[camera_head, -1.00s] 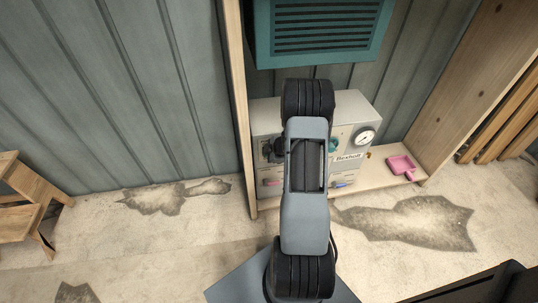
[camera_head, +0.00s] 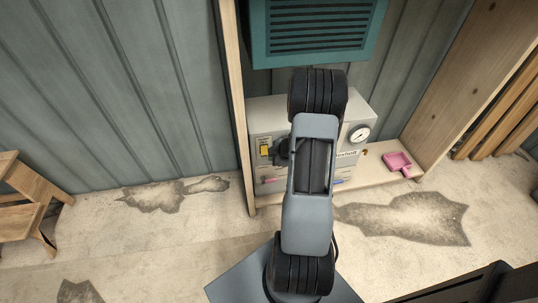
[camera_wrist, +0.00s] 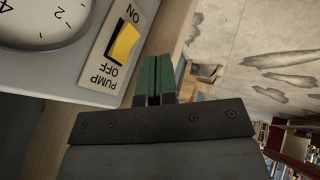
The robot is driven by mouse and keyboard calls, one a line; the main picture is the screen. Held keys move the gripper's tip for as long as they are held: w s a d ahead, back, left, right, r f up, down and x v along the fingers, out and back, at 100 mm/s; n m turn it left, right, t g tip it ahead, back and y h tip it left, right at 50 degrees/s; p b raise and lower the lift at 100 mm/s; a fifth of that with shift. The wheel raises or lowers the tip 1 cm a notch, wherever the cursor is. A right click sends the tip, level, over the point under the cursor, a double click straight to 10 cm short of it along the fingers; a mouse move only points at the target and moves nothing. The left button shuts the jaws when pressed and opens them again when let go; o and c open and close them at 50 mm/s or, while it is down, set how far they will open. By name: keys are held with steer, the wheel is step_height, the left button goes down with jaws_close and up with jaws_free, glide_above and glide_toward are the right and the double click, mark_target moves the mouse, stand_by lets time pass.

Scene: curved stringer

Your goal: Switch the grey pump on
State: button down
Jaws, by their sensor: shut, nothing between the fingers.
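The grey pump (camera_head: 268,112) is a box on the low wooden shelf, partly hidden by my arm in the head view. Its yellow rocker switch (camera_head: 264,151) shows at the left of its front. In the wrist view the switch (camera_wrist: 124,44) appears upside down on a white plate marked ON, OFF and PUMP. I cannot tell which side of the rocker is pressed. My gripper (camera_wrist: 160,66), with green fingers, is shut and empty beside the switch plate in the wrist view, apart from the rocker. The fingers are hidden in the head view.
A round gauge (camera_head: 360,134) is on the pump's front at the right. A teal louvred unit (camera_head: 318,30) hangs above. A wooden post (camera_head: 236,110) stands close to the pump's left. A pink dustpan-like item (camera_head: 397,161) lies on the shelf at right.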

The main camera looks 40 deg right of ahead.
mark_target(264, 150)
steer(key=p+v, duration=0.2)
steer(key=v, duration=0.4)
steer(key=shift+s+a, duration=0.3)
steer(key=shift+a, duration=0.05)
steer(key=shift+r+p, duration=0.15)
steer(key=shift+p, duration=0.25)
steer(key=shift+d+p, duration=0.1)
steer(key=shift+p, duration=0.3)
steer(key=w+d+r+b+x, duration=0.1)
steer(key=b+x, duration=0.3)
steer(key=x, duration=0.9)
steer(key=shift+w+d+r, duration=0.15)
steer(key=shift+w+d, duration=0.45)
